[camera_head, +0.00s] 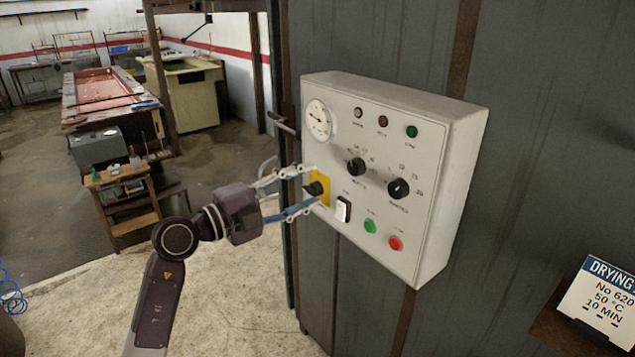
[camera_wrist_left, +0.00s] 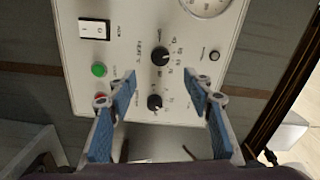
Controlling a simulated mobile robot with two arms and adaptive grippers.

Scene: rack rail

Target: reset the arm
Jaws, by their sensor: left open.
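My left gripper (camera_head: 314,186) is open in front of the control box on the grey wall. In the head view its two fingers stand above and below the black rotary switch on a yellow plate (camera_head: 318,188). I cannot tell whether they touch it. In the left wrist view the fingers of my left gripper (camera_wrist_left: 158,76) are apart with nothing held between them. Black knobs and the white panel (camera_wrist_left: 125,55) lie beyond them, and the yellow plate is out of that frame. My right gripper is not in view.
The white control box (camera_head: 380,115) carries a gauge (camera_head: 318,120), two black knobs, a rocker switch (camera_head: 343,209), green and red buttons and lamps. A drying sign (camera_head: 603,303) stands at lower right. A wooden step stand (camera_head: 125,200) and workbenches are at left. Bare floor lies between.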

